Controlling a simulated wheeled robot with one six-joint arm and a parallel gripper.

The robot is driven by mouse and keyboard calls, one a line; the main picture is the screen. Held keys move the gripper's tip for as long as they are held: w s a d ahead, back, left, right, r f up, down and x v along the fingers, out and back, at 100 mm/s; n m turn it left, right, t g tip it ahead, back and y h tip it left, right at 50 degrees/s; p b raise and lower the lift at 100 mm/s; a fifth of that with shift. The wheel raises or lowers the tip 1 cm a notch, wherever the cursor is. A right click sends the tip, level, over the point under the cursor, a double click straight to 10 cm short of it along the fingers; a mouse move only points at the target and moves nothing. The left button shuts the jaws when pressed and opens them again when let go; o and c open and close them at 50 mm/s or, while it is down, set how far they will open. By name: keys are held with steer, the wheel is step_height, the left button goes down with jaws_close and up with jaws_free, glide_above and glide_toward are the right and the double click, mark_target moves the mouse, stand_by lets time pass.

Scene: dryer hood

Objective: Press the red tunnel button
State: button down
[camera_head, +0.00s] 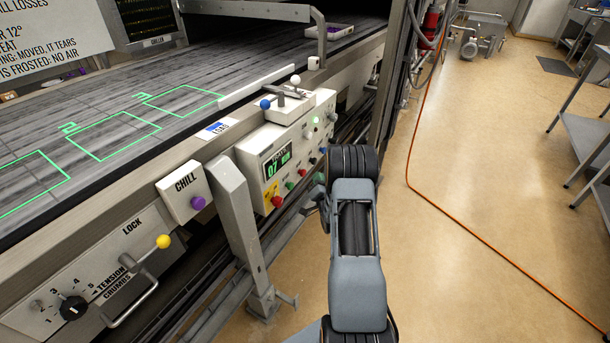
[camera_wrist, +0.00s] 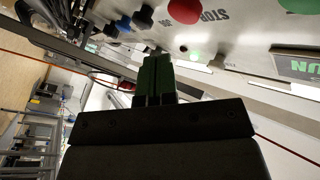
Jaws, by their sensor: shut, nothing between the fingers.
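The white control panel (camera_head: 290,150) on the side of the conveyor carries several coloured buttons. A large red button (camera_head: 277,201) sits on a yellow plate at its lower left, and a smaller red one (camera_head: 303,172) sits to its right. In the wrist view a round red button (camera_wrist: 185,10) lies beside the word STOP, with a green button (camera_wrist: 300,5) to its right. I cannot tell which red button in the head view this is. My gripper (camera_wrist: 157,66) is shut and empty, apart from the red button in the picture. In the head view its fingertips are mostly hidden by my arm.
A lit green display (camera_head: 277,163) is on the panel. A grey post (camera_head: 238,215) stands to its left. The CHILL box (camera_head: 182,190) with a purple knob and a yellow-knobbed LOCK lever (camera_head: 163,241) are farther left. An orange cable (camera_head: 410,150) crosses the open floor at right.

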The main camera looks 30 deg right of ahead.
steer(key=shift+w+a, duration=0.4)
steer(key=shift+w, duration=0.3)
steer(key=shift+w+a+b, duration=0.3)
steer(key=shift+w+b, duration=0.25)
steer(key=shift+w+a+b, duration=0.3)
steer(key=shift+w+b, duration=0.25)
stand_by(2.8)
steer(key=shift+s+d, duration=0.1)
steer(key=shift+s, duration=0.05)
steer(key=shift+s+d, duration=0.25)
steer(key=shift+s, duration=0.25)
steer(key=shift+s+d, duration=0.2)
steer(key=shift+s, duration=0.25)
steer(key=shift+s+d, duration=0.1)
steer(key=shift+s+d+b, duration=0.2)
steer(key=shift+s+d, duration=0.15)
steer(key=shift+s, duration=0.35)
steer(key=shift+s+d+b, duration=0.15)
steer(key=shift+s+d, duration=0.25)
steer(key=shift+s, duration=0.3)
steer(key=shift+s+d+b, duration=0.2)
steer(key=shift+s+d, duration=0.15)
steer(key=shift+s, duration=0.35)
